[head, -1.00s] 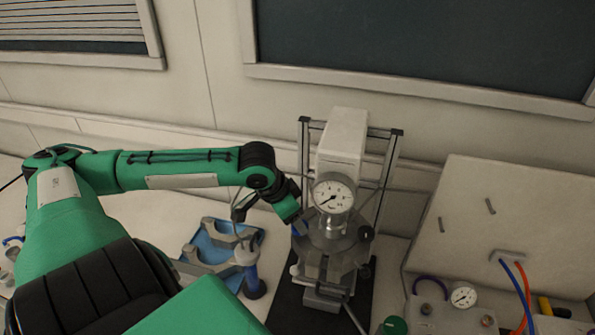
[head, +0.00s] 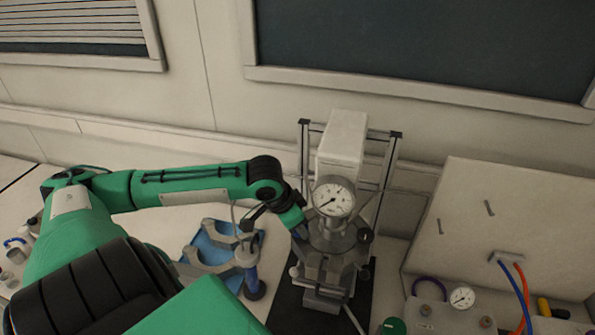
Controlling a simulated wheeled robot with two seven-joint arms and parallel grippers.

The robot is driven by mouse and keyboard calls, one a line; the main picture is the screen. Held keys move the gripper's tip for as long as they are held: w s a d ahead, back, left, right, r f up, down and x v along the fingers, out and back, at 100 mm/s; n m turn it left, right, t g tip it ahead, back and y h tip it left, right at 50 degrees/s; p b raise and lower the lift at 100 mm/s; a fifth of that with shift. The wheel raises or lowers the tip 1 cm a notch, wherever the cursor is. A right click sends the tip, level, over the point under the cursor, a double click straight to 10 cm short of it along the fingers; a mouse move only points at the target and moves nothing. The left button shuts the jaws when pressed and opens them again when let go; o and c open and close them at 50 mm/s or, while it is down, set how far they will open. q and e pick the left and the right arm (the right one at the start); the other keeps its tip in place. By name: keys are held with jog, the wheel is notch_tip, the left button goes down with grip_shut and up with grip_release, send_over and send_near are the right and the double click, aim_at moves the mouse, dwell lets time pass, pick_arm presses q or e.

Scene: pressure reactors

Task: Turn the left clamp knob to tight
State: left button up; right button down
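The pressure reactor (head: 327,244) stands on a dark mat, with a round gauge (head: 334,196) on its front. A dark clamp knob (head: 365,236) shows on its right side. The left clamp knob is not clearly visible; the left side of the clamp ring is partly covered by my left gripper (head: 299,229). This gripper reaches in from the left and points down at the ring's left edge. Its fingers are small and dark against the reactor, so their opening and any contact are unclear. My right gripper is out of view.
A blue tray (head: 206,252) with grey clamp halves lies left of the reactor, beside an upright blue-and-grey tool (head: 250,271). The stand's upright posts rise behind the reactor. A pale panel box (head: 470,215) with hoses and a small gauge (head: 462,298) stands at right.

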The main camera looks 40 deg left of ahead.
pick_arm(q)
jog(key=shift+m, duration=0.3)
jog(key=shift+a+m, duration=0.1)
jog(key=shift+m, duration=0.4)
jog(key=m+g+h, duration=0.1)
jog(key=m+h, duration=0.1)
jog(key=m, duration=0.2)
jog(key=shift+w+a, duration=0.1)
jog(key=m+g, duration=0.1)
jog(key=m, duration=0.2)
jog(key=shift+w+m+h, duration=0.15)
jog(key=shift+m+h, duration=0.25)
jog(key=m+g, duration=0.2)
jog(key=m, duration=0.3)
jog(key=shift+w, duration=0.1)
jog(key=m+g, duration=0.2)
jog(key=m, duration=0.3)
jog(key=shift+w, duration=0.1)
